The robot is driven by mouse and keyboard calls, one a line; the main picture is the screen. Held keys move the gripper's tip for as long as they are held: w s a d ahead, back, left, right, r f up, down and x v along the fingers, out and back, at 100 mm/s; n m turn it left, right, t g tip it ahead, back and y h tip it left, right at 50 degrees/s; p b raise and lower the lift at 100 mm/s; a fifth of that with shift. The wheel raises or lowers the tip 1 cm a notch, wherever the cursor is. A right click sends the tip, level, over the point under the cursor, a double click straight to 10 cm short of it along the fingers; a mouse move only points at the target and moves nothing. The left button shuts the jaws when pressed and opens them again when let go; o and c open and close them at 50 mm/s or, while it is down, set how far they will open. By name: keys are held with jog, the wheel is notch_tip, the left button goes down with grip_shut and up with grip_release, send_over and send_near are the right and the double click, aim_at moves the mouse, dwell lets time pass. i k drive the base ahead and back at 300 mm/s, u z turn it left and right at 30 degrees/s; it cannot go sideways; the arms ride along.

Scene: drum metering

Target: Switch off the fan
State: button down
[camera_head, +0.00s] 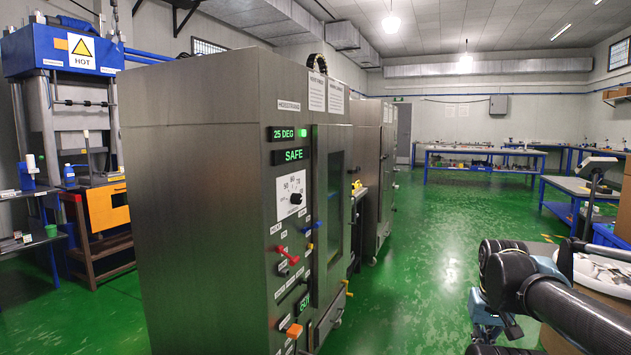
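A tall grey metal cabinet (200,210) stands left of centre, its narrow control side facing right. A green display (293,155) reads SAFE, and one above it (286,134) reads 25 DEG. The small labels are too blurred to tell which control is the fan's. My arm (530,285) is at the lower right, well apart from the cabinet. I cannot make out my gripper's fingers.
A blue press (62,50) with a HOT sign stands at the far left. Green floor (430,240) is open between the cabinet and my arm. A table with a white top (605,275) is close at right. Blue-framed benches (485,155) stand at the back.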

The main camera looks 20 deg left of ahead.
aim_at(317, 226)
jog(key=u, duration=1.25)
